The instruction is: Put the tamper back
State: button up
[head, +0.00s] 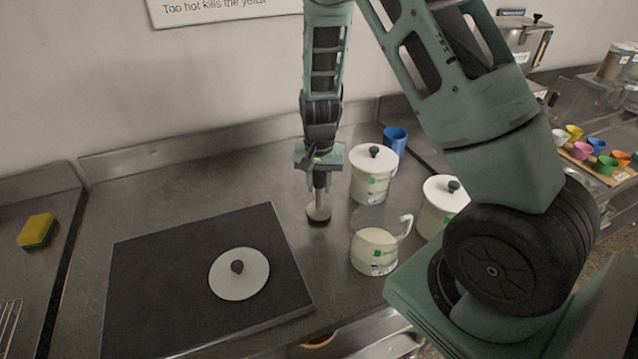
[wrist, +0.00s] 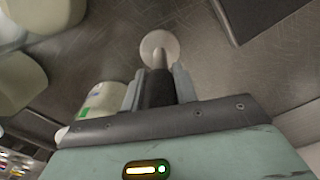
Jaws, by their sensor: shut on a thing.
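My gripper (head: 319,181) points straight down over the steel counter and is shut on the tamper. The tamper (head: 319,208) hangs upright from it, with a pale round foot at the bottom. The foot is at or just above the counter, between the dark mat and the lidded containers; I cannot tell whether it touches. In the wrist view, the dark handle sits between the fingers of my gripper (wrist: 157,90), and the tamper's foot (wrist: 159,47) shows beyond the tips. I cannot make out a holder for the tamper.
A dark mat (head: 150,265) with a white lid (head: 255,275) on it lies left. White lidded canisters (head: 370,185) (head: 433,222) and a clear jug (head: 374,255) stand close on the right, with a blue cup (head: 396,143) behind. A sponge (head: 36,231) lies far left.

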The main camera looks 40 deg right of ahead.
jog(key=shift+f, duration=0.45)
jog(key=shift+f, duration=0.1)
jog(key=o, duration=1)
jog(key=shift+c, duration=0.2)
